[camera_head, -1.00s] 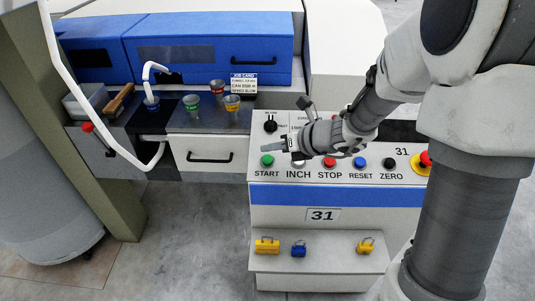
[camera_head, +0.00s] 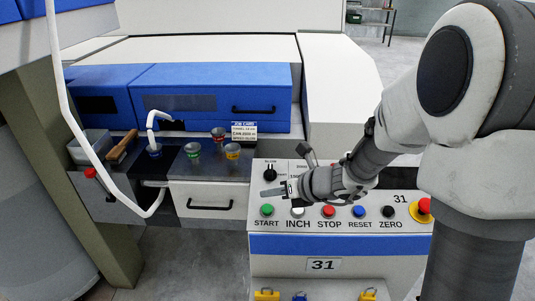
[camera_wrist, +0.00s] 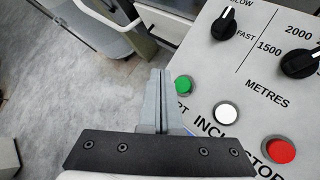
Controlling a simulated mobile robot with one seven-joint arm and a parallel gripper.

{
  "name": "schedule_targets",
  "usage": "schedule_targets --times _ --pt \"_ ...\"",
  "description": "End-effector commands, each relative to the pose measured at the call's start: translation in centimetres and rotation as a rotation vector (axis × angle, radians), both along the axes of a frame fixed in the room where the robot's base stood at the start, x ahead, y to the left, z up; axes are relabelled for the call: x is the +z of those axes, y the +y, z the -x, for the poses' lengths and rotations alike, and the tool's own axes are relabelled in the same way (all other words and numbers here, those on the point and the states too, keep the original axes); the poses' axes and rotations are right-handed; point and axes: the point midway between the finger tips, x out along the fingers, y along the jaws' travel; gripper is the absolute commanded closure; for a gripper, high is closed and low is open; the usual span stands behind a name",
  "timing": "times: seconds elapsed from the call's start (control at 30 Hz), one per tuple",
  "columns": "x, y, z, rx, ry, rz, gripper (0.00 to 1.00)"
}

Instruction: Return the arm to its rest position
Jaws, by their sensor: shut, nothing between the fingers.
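My gripper (camera_head: 274,191) is shut and empty. In the head view it hovers above the left end of the control panel (camera_head: 385,176), over the START and INCH buttons, with my arm reaching in from the right. In the wrist view my gripper's closed fingertips (camera_wrist: 158,78) point past the green START button (camera_wrist: 183,85), with floor beyond them. The white INCH button (camera_wrist: 225,113) and red STOP button (camera_wrist: 281,151) show to the right. I cannot tell how high the fingers are above the panel.
A black selector knob (camera_head: 270,172) sits just behind my gripper. The red emergency button (camera_head: 423,206) is at the panel's right end. Yellow padlocks (camera_head: 267,294) rest on the lower shelf. Left are coloured cups (camera_head: 193,151), a drawer (camera_head: 210,195) and a bent white rail (camera_head: 72,120).

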Motion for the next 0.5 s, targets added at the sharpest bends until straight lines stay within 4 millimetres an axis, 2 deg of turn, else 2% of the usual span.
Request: schedule_targets --times 0.13,0.23,0.37,0.5 --pt "1.2 0.2 0.6 0.058 -0.045 0.037 1.00" --pt "3.4 0.5 2.2 0.193 -0.146 0.126 1.00" --pt "7.0 0.6 5.6 0.469 -0.345 0.312 1.00" --pt "10.0 -0.1 9.7 0.784 -0.556 0.538 1.00"
